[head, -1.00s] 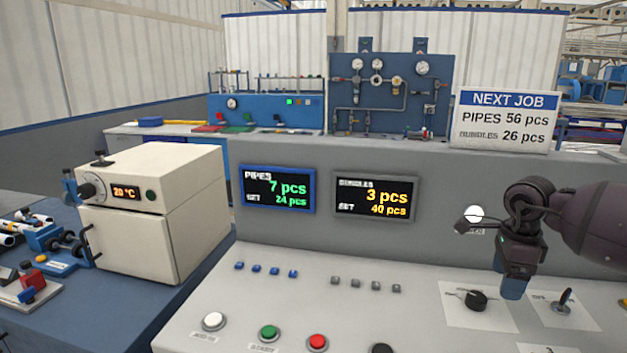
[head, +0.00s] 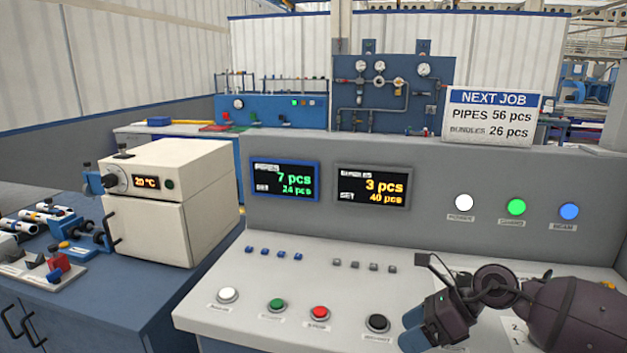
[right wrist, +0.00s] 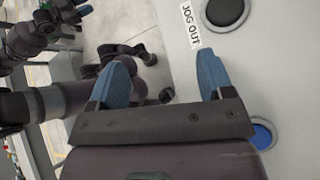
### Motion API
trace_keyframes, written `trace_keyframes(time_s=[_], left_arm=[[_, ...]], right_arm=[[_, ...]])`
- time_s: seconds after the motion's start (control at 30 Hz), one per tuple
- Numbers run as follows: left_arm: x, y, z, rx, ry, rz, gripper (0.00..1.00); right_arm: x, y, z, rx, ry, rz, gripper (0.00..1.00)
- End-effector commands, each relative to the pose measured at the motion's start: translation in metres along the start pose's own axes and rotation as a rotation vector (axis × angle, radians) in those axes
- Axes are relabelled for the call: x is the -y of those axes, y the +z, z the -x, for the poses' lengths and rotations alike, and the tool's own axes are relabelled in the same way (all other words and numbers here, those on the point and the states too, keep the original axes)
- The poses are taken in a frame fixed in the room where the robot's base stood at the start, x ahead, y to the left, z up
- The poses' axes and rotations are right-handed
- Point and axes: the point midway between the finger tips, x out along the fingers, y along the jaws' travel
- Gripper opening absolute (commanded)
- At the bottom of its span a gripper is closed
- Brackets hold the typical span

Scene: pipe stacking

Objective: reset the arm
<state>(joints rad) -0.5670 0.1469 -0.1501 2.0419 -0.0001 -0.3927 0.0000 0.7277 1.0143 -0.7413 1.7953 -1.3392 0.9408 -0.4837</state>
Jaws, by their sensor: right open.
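My right gripper (head: 420,335) is at the lower right of the head view, low in front of the control panel's sloped top. Its blue fingers point down and left. In the right wrist view its two blue fingers (right wrist: 162,78) are spread apart with nothing between them. A dark arm part with a small blue tip (right wrist: 84,10) shows at the upper left of the right wrist view; it looks like my left gripper, but its jaws are unclear. The left arm does not show in the head view.
The control panel (head: 290,295) carries white, green, red and black buttons, the black one (head: 377,323) close to the right gripper. Two counter displays (head: 371,187) and lit lamps (head: 516,207) are on its upright face. A cream oven (head: 165,200) stands on the blue bench at left.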

Motion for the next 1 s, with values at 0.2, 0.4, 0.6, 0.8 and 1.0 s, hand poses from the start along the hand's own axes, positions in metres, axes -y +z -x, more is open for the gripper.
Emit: trace_keyframes(time_s=[0.2,0.4,0.6,0.8,1.0], left_arm=[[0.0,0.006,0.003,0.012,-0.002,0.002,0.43],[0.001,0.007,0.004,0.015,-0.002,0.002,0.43],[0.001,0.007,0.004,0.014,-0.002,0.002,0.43],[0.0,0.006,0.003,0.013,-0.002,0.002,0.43],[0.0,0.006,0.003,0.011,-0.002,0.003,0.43]], right_arm=[[-0.049,0.03,-0.037,0.453,0.134,-0.293,0.74],[-0.065,0.045,-0.031,0.834,0.202,-0.65,0.74],[-0.058,0.029,-0.01,1.174,0.217,-1.071,0.74],[-0.045,-0.023,0.01,1.464,0.168,-1.535,0.74],[-0.046,-0.102,0.019,1.692,0.052,-2.028,0.74]])
